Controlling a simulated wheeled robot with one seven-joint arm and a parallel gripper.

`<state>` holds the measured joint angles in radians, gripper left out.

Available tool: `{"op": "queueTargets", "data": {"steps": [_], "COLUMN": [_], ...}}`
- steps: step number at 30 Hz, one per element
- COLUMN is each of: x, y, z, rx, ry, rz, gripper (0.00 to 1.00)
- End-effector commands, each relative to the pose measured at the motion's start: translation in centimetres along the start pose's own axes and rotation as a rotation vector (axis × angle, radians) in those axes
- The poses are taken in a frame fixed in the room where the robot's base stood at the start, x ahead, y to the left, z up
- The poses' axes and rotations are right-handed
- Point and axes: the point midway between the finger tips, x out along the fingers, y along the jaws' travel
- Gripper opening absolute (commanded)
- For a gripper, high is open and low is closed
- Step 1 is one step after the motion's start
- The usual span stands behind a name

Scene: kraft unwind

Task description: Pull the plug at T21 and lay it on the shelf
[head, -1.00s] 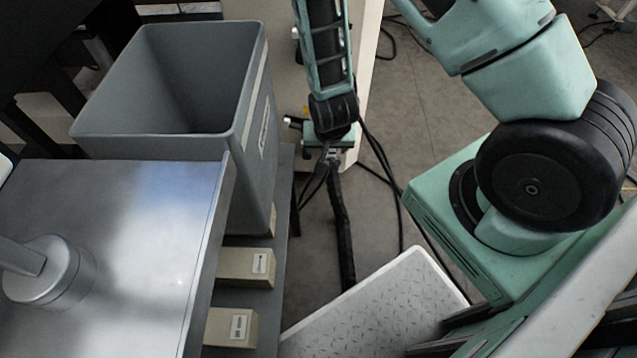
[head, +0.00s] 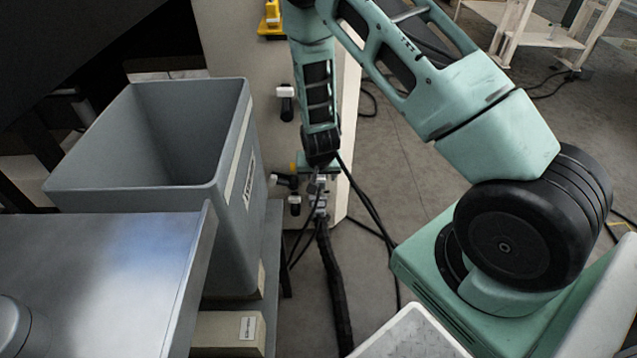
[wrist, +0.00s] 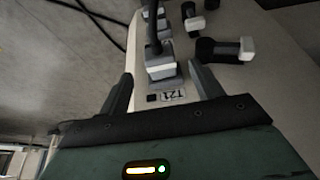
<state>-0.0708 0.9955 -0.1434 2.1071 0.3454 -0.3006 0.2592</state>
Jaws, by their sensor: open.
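In the wrist view, a grey and white plug (wrist: 161,62) with a dark cable sits at the panel beside a label reading T21 (wrist: 173,97). My gripper (wrist: 162,88) is open, with one finger on each side of the plug and label; I cannot tell whether either finger touches the plug. In the head view my gripper (head: 318,182) is at the pale panel (head: 230,55), and its fingers are too small to make out. A dark grey shelf (head: 271,245) shows under the bin, left of the hanging cables.
A large grey bin (head: 225,205) stands to the left, behind a shiny metal top (head: 110,270). A beige labelled block (head: 215,330) lies below it. Other black and white connectors (head: 286,100) stick out of the panel nearby. A thick black cable (head: 333,290) hangs down.

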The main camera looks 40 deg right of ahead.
Motion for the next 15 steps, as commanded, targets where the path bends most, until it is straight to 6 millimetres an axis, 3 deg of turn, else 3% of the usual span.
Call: {"op": "queueTargets", "data": {"steps": [1, 6, 15], "x": [1.3, 3.1, 3.8], "y": [0.1, 0.0, 0.0], "z": [0.3, 0.3, 0.2], "rx": [0.000, 0.000, -0.001], "ry": [-0.004, -0.003, -0.002], "rz": [0.002, 0.001, 0.000], "gripper": [0.65, 0.65, 0.65]}}
